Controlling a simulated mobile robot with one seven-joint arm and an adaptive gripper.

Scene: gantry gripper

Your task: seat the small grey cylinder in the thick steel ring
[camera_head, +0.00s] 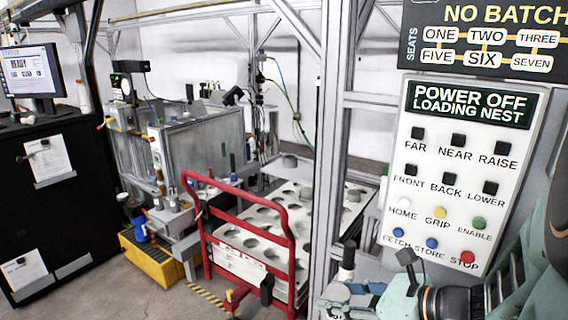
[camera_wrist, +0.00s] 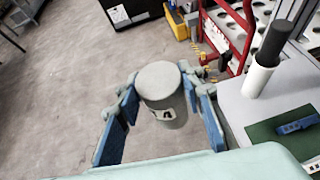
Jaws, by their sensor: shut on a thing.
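The small grey cylinder (camera_wrist: 163,97) shows in the wrist view, with a flat grey top and dark marks on its side. My gripper (camera_wrist: 158,84) is shut on it, with a blue-padded finger on each side, and holds it over what appears to be the open floor. In the head view my gripper (camera_head: 345,301) is at the bottom edge, partly cut off, and I cannot make out the cylinder there. I cannot pick out the thick steel ring for certain in either view.
A dark rod in a white cup (camera_wrist: 257,78) stands on a grey surface right of my gripper, near a green mat (camera_wrist: 285,139) with a blue piece. A red-handled cart (camera_head: 292,243) carries a white tray with holes. A button panel (camera_head: 455,185) and metal post (camera_head: 325,150) stand close.

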